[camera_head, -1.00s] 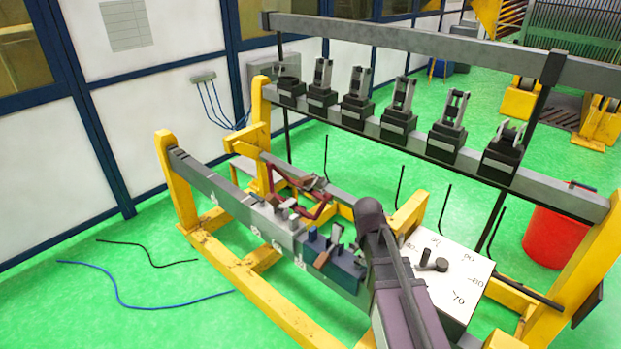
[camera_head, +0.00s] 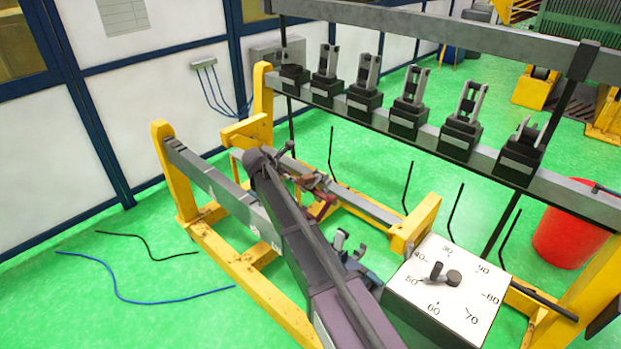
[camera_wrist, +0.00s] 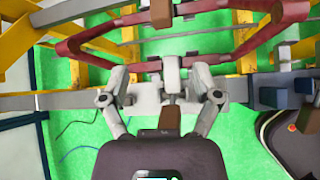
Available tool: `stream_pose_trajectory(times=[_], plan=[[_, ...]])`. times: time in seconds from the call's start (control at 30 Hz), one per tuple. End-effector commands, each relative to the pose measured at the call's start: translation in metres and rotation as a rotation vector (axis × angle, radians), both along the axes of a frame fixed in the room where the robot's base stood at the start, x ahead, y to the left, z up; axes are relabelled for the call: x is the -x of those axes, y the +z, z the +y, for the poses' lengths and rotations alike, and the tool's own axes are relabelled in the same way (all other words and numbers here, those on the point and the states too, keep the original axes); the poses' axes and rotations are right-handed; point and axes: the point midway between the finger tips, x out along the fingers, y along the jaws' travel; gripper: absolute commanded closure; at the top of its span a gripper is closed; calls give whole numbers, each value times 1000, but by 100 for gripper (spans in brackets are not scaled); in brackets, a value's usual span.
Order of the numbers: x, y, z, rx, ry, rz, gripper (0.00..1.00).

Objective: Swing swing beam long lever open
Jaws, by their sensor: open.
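A grey swing beam (camera_head: 205,178) runs across the yellow frame in the head view, partly hidden behind my arm. In the wrist view the beam (camera_wrist: 75,101) crosses behind my gripper (camera_wrist: 160,76). My gripper is open, with one finger on each side of a grey metal clamp part (camera_wrist: 172,75). A brown lever-like handle (camera_wrist: 170,122) lies between the fingers, close to the palm. I cannot tell whether it is the long lever, or whether the fingers touch anything. In the head view my arm hides most of the gripper.
A dark red coil frame (camera_wrist: 255,42) lies beyond the beam in the wrist view. Blue blocks (camera_wrist: 268,97) sit on the beam to the right. A white dial box (camera_head: 450,290) stands right of my arm. A red bin (camera_head: 570,236) stands farther right.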

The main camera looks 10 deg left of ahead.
Motion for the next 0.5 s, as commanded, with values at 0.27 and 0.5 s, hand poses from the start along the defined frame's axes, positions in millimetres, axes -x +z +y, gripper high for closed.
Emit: stream_pose_trajectory(times=[0.27,0.5], plan=[[-6,0,-11,5,-9,0,19],[-9,-2,-18,3,-16,0,19]])
